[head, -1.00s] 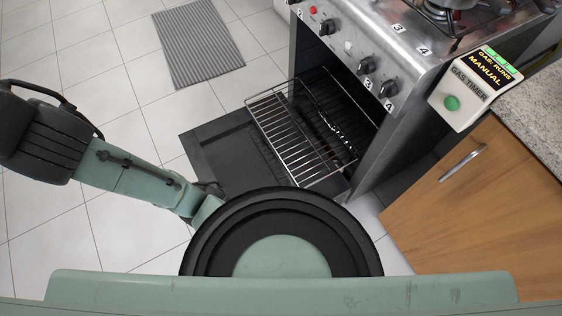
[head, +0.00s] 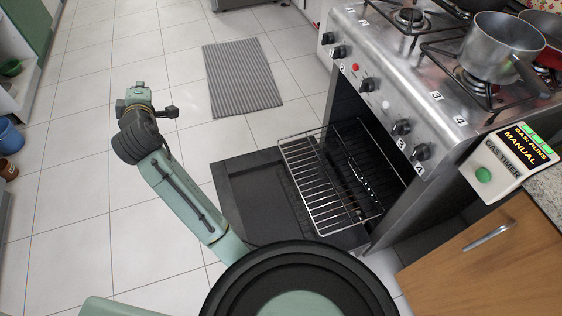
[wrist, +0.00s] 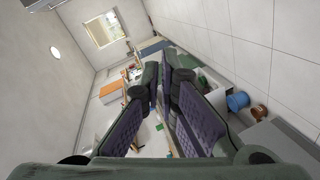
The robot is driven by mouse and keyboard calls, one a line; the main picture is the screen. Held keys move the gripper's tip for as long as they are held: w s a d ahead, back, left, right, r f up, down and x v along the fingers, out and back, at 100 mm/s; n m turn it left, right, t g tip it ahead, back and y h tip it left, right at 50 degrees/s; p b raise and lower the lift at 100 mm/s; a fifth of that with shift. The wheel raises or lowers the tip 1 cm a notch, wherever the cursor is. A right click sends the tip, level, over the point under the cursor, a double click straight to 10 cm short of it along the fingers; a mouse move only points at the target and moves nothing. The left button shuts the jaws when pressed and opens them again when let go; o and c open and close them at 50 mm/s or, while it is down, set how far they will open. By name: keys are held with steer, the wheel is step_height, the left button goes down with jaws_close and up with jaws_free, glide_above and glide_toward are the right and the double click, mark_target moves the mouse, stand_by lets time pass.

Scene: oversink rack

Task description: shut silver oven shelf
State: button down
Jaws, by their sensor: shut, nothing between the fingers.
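The silver oven shelf (head: 322,190) is a wire rack in the head view. It sticks out of the oven, above the lowered dark door (head: 265,200). Its rear part lies inside the dark oven cavity (head: 365,145). The silver oven (head: 385,110) stands at the right. My arm reaches up to the left of the door, over the floor, apart from the shelf. My gripper (wrist: 168,78) shows in the wrist view with its fingers shut and nothing held. The wrist view faces away from the oven, and the shelf is not in it.
A grey striped mat (head: 243,75) lies on the tiled floor beyond the door. Pots, including a silver pot (head: 500,50), stand on the hob. A gas timer box (head: 507,163) and a wooden cabinet (head: 490,250) are at the right. Open floor (head: 70,200) lies left.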

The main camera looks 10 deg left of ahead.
steer(key=d+f+n+g+h, duration=0.15)
steer(key=d+f+h, duration=0.35)
steer(key=d+f, duration=0.55)
steer(key=d+f+n+g+h, duration=0.1)
steer(key=d+f+g+h, duration=0.2)
steer(key=d+f+h, duration=0.7)
steer(key=s+d+f+n+g+p, duration=0.1)
steer(key=s+d+f+g, duration=0.4)
steer(key=d+f, duration=0.4)
steer(key=w+d+f+t+p, duration=0.1)
steer(key=w+d+f, duration=0.3)
steer(key=d+f, duration=0.4)
steer(key=shift+d+f+h, duration=0.2)
steer(key=shift+h, duration=0.2)
steer(key=shift+w, duration=0.1)
